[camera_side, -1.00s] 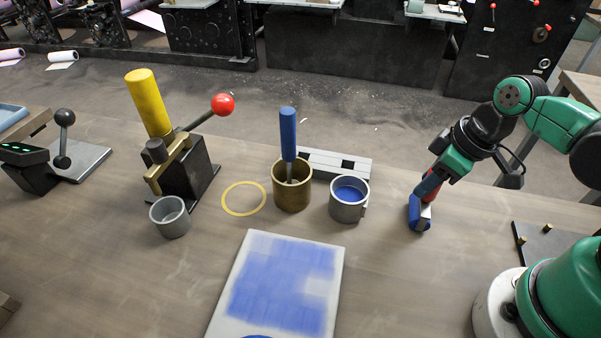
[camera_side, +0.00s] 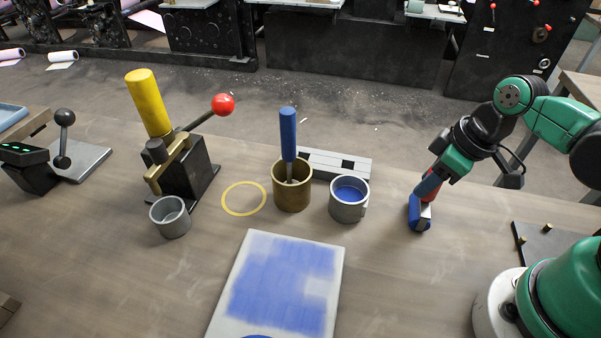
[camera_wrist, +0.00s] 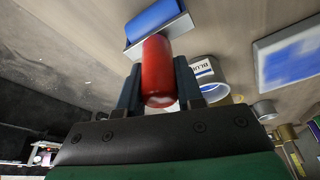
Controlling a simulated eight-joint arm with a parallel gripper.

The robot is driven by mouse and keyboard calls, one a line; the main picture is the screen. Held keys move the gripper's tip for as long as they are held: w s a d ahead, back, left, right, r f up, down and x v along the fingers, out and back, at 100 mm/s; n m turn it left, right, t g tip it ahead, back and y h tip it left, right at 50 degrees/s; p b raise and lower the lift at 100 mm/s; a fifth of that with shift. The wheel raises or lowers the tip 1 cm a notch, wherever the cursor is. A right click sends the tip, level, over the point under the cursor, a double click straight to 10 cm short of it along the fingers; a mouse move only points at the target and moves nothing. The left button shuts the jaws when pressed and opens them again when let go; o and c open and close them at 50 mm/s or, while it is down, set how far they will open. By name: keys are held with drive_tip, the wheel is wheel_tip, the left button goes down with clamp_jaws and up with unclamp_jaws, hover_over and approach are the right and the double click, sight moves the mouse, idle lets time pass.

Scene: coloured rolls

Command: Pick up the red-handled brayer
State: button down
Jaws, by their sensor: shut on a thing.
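The red-handled brayer (camera_side: 419,211) is at the right of the table in the side view, with its blue roller at the bottom and its red handle up in my gripper (camera_side: 430,186). In the wrist view, the red handle (camera_wrist: 157,72) sits between the two dark fingers of my gripper (camera_wrist: 157,85), which is shut on it. The blue roller (camera_wrist: 152,18) in its grey frame points away from my gripper. I cannot tell whether the roller touches the table.
A grey cup of blue ink (camera_side: 349,200) and a brass pot (camera_side: 291,186) holding a blue-handled tool stand left of the brayer. A blue-inked slab (camera_side: 335,262) lies in front. A press with a yellow handle (camera_side: 149,102) is further left. The table between cup and brayer is clear.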

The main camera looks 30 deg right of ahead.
drive_tip(key=shift+r, duration=0.15)
wheel_tip(320, 180, up, 20)
idle(0.9)
drive_tip(key=c, duration=1.3)
unclamp_jaws()
clamp_jaws()
